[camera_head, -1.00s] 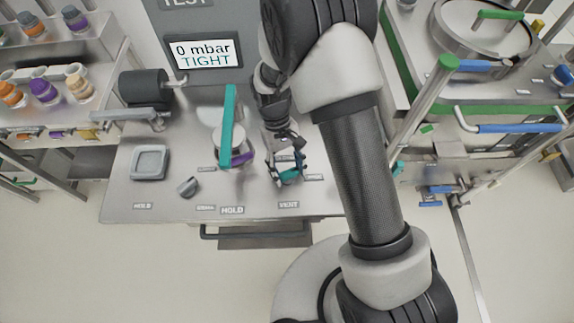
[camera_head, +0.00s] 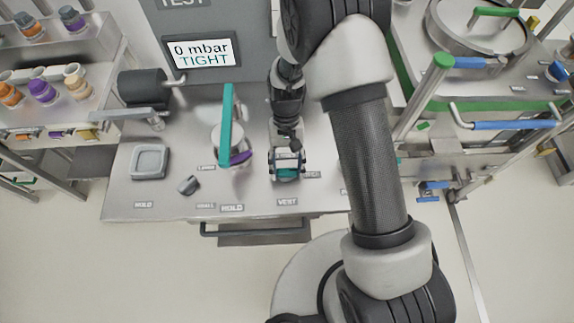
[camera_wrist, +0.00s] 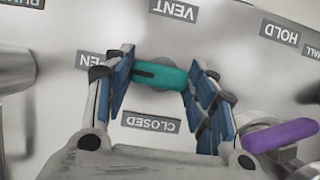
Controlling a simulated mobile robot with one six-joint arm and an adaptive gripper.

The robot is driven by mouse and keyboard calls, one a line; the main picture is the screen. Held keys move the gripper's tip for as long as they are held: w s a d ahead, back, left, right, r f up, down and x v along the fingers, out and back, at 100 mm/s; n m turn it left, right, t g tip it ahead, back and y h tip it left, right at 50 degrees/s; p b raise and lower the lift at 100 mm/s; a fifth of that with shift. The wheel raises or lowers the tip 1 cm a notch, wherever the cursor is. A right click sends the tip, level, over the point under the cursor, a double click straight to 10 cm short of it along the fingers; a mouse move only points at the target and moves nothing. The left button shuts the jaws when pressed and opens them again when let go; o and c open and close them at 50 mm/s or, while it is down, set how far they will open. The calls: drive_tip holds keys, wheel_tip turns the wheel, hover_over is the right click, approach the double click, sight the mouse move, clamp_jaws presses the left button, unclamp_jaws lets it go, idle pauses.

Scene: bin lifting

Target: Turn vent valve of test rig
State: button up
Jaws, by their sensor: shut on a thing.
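The vent valve has a teal handle (camera_wrist: 165,74) with a dark mark on its left half, on the side of a partly covered label (camera_wrist: 90,60) reading "EN". My gripper (camera_wrist: 163,78) is shut on this handle, with a blue-padded finger at each end of it. In the head view my gripper (camera_head: 287,166) points down onto the panel above the "VENT" label (camera_head: 288,202), and a little teal (camera_head: 286,174) shows between the fingers. A "CLOSED" label (camera_wrist: 150,122) lies below the handle in the wrist view. The display (camera_head: 202,53) reads "0 mbar TIGHT".
A tall teal lever (camera_head: 228,125) and a purple handle (camera_head: 240,157) stand left of my gripper; the purple one is close to the right finger in the wrist view (camera_wrist: 280,135). A grey knob (camera_head: 188,185) and square tray (camera_head: 150,161) are farther left.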

drive_tip(key=o, duration=1)
drive_tip(key=shift+o, duration=0.2)
drive_tip(key=v, duration=1.2)
